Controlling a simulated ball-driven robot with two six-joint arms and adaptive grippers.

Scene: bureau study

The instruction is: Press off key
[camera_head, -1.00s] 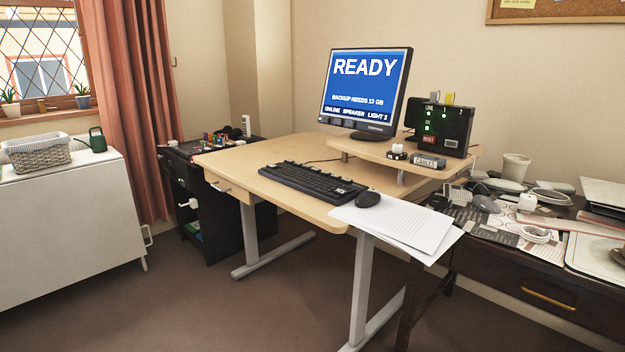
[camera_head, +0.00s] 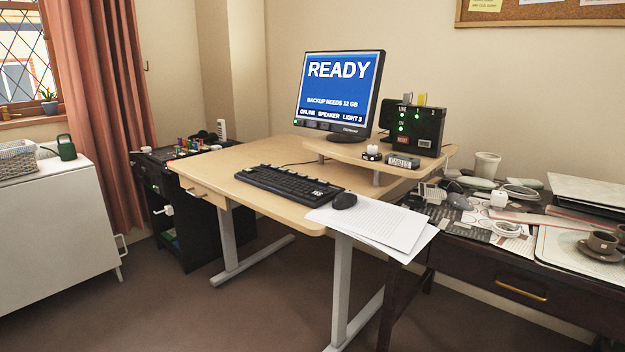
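A black keyboard (camera_head: 288,184) lies on the light wooden desk (camera_head: 222,165). Its keys are too small to read, so I cannot tell which one is an off key. A monitor (camera_head: 340,95) stands behind it on a raised shelf and shows a blue screen with "READY", "BACKUP NEEDS 12 GB" and "ONLINE SPEAKER LIGHT 3". A black box (camera_head: 418,130) with green lights and a red label stands right of the monitor. Neither of my grippers is in view.
A mouse (camera_head: 344,201) and white papers (camera_head: 385,228) lie at the desk's right front corner. A dark side table (camera_head: 560,300) with clutter stands at the right. A black cabinet (camera_head: 185,225) stands left of the desk. Brown carpet (camera_head: 200,320) in front is clear.

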